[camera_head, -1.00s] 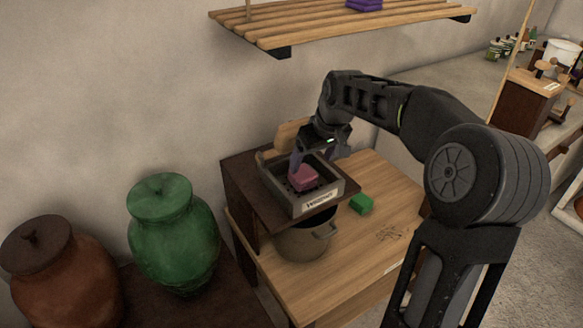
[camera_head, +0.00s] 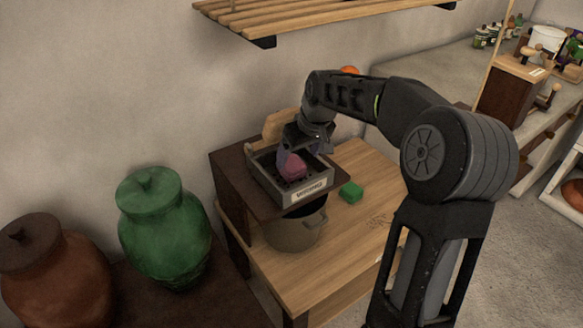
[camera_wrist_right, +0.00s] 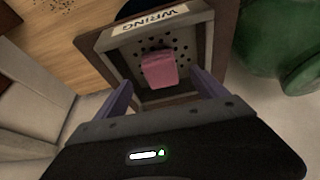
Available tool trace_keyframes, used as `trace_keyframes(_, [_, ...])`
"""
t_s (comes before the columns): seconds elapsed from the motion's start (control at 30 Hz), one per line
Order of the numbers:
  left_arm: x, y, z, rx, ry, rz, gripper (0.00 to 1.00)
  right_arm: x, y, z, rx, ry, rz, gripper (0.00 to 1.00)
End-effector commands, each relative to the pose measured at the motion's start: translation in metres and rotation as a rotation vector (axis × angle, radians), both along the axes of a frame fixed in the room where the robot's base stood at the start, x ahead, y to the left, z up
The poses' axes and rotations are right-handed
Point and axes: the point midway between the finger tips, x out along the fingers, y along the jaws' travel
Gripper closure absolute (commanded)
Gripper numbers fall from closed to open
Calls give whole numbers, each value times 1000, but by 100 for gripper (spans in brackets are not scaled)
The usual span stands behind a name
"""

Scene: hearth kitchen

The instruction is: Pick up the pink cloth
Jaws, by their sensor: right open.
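The pink cloth (camera_head: 293,167) is a small folded block lying in a grey tray with a perforated floor and a lettered label (camera_head: 309,190). In the right wrist view the cloth (camera_wrist_right: 159,69) lies on the holes, and the label on the tray (camera_wrist_right: 150,22) reads "WRING". My right gripper (camera_head: 290,155) is over the tray, close to the cloth. In the right wrist view its two purple fingers (camera_wrist_right: 163,92) are spread apart, one on each side of the cloth's near end, with nothing between them that I can see gripped. My left gripper is not in view.
The tray stands on a dark raised shelf (camera_head: 232,174) above a wooden table (camera_head: 345,240). A pot (camera_head: 293,232) sits under it, and a green block (camera_head: 351,191) lies to the right. Green (camera_head: 160,230) and brown (camera_head: 52,275) jars stand at left. A slatted shelf (camera_head: 330,14) hangs above.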

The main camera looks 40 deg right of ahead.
Motion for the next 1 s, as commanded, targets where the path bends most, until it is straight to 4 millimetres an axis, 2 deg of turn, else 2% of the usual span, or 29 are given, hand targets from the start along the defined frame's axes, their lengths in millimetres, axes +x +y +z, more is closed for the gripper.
trace_keyframes(0.23, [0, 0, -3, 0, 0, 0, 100, 13, 0, -33, 1, 4, 0, 18])
trace_keyframes(0.37, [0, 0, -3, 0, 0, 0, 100, 18, -1, -44, 0, 1, 0, 18])
trace_keyframes(1.0, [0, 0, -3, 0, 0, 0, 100, 19, -1, -44, 0, 0, 0, 20])
